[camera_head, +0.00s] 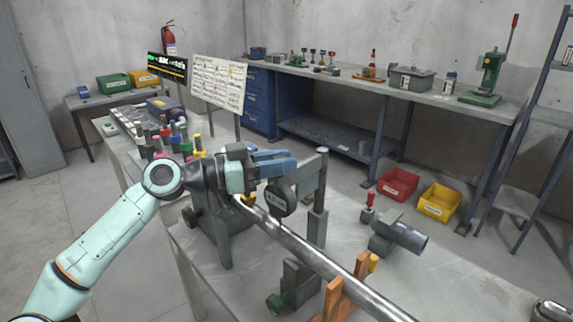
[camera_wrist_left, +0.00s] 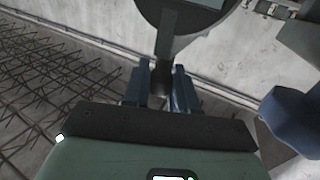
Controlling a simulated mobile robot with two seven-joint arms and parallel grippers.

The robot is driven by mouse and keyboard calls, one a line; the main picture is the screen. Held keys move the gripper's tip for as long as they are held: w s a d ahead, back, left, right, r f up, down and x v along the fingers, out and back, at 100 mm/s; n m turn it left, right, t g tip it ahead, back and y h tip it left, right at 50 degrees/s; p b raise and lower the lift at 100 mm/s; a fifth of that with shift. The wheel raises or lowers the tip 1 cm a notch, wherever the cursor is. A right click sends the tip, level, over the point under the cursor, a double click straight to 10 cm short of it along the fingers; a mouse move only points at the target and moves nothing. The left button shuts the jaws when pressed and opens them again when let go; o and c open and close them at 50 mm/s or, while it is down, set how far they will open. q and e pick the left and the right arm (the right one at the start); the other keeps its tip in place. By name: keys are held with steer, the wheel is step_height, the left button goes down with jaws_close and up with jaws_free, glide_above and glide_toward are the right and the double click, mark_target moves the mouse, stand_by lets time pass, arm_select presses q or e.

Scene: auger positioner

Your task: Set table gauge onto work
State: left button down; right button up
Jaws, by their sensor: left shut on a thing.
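My left gripper (camera_head: 285,163), with blue fingers, is shut above the left end of the long steel bar (camera_head: 310,252). In the left wrist view, its fingers (camera_wrist_left: 165,85) close around the stem of a dark round-faced gauge (camera_wrist_left: 180,15), whose top is cut off. In the head view, a dark round disc (camera_head: 281,198), seemingly this gauge, hangs under the fingers just above the bar. I cannot tell whether it touches the bar. The bar slopes down to the right, over an orange support (camera_head: 345,288). My right gripper is not identifiable.
A grey-green post (camera_head: 319,205) rises close to the fingers, and a green machine block (camera_head: 218,228) stands below the wrist. A dark cylinder (camera_head: 405,236) sits to the right on the bench. Colourful-topped tools crowd the table behind. Red (camera_head: 398,184) and yellow (camera_head: 440,201) bins are on the floor.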

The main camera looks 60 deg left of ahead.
arm_select(q)
steer(key=shift+s+a+r+y, duration=0.1)
steer(key=shift+s+a+y, duration=0.2)
steer(key=shift+a, duration=0.4)
steer(key=c, duration=0.9)
jaws_free()
steer(key=shift+w, duration=0.1)
steer(key=shift+c, duration=0.2)
steer(key=shift+d, duration=0.1)
steer(key=s+a+p, duration=0.1)
steer(key=s, duration=1.2)
steer(key=shift+s+a, duration=0.15)
arm_select(e)
steer(key=shift+t, duration=0.6)
steer(key=w+r, duration=0.1)
steer(key=w, duration=0.1)
steer(key=w+r, duration=0.1)
steer(key=shift+a+r, duration=0.25)
steer(key=shift+r, duration=0.05)
